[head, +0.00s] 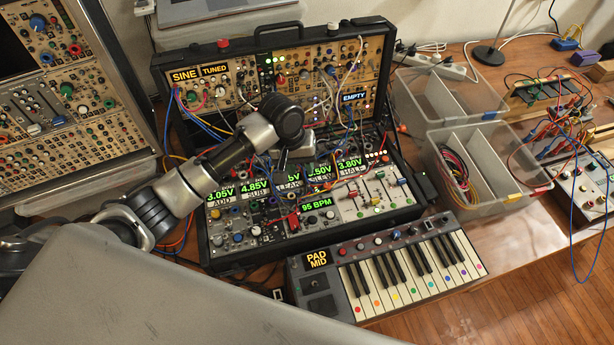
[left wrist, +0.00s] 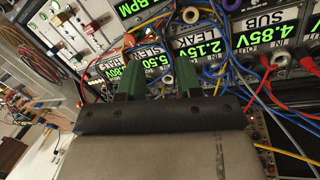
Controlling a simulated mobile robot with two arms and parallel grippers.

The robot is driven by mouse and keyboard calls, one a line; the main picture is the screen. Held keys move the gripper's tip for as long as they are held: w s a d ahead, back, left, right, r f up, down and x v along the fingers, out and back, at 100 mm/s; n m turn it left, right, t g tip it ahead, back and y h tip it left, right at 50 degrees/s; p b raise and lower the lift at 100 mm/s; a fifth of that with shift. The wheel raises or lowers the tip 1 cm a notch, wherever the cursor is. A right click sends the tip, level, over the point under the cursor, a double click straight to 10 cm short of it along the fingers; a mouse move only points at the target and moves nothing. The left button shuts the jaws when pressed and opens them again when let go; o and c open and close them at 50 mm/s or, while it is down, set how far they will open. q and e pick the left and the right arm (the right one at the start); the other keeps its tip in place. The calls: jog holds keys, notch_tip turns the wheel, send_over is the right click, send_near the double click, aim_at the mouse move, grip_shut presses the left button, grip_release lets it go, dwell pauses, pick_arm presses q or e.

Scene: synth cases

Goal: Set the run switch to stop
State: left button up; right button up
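The synth case (head: 213,262) stands open on the table, full of panels with knobs, switches and cables. A green "95 BPM" display (head: 317,204) sits in its lower panel; part of it also shows at the top of the left wrist view (left wrist: 138,8). I cannot make out which small control is the run switch or how it is set. My left gripper (left wrist: 160,84) is over the lower panel, near the SLEW and LEAK displays. Its two green-padded fingers are apart with nothing seen between them. In the head view, my arm hides part of the case. My right gripper is not in view.
Patch cables loop across the panels around my left gripper. A small keyboard (head: 411,269) with a PAD MID display lies in front of the case. Clear divided bins (head: 485,196) stand at the right. Another synth panel (head: 62,75) is at the left.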

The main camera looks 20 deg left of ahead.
aim_at(308, 185)
pick_arm(q)
jog(key=x, duration=0.7)
jog(key=shift+w+f, duration=0.1)
jog(key=shift+f, duration=0.15)
jog(key=shift+d, duration=0.1)
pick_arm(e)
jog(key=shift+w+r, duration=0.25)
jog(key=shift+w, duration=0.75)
pick_arm(q)
jog(key=shift+c, duration=0.5)
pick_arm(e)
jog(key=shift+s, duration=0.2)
pick_arm(q)
grip_shut()
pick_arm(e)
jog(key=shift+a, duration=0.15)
